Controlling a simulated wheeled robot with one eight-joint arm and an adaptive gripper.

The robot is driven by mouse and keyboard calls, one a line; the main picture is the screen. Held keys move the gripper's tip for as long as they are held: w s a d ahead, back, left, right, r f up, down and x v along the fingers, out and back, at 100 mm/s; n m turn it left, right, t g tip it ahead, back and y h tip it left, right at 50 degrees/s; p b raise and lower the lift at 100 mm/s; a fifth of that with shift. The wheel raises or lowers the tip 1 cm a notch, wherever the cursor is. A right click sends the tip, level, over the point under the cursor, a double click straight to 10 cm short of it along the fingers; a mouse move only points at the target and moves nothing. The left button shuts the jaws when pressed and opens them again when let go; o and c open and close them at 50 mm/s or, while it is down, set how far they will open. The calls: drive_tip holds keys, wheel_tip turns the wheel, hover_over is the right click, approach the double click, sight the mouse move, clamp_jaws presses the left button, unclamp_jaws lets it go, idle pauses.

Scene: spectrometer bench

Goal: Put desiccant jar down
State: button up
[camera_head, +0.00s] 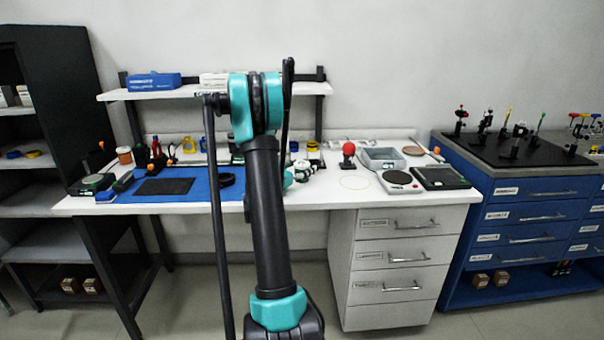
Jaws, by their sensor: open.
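My gripper (303,168) shows small, low over the bench just right of my upright arm, which hides part of it. It is open, and I see nothing held in it. A small jar with a yellow top (313,150) stands behind the gripper, near the back of the bench. An orange-brown jar (125,155) stands at the far left of the bench. I cannot tell which jar is the desiccant jar. A thin yellowish circle (354,183) is marked on the white bench top right of my gripper, and its inside is empty.
A blue mat (205,188) with a dark pad (164,186) covers the left bench. A red ball-topped item (348,152), a grey tray (382,158), a round-plated device (399,180) and a black-topped device (440,177) stand right. A shelf (190,94) overhangs the back.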

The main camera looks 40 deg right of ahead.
drive_tip(key=shift+d, duration=0.15)
drive_tip(key=shift+c, duration=0.2)
drive_tip(key=c, duration=1.4)
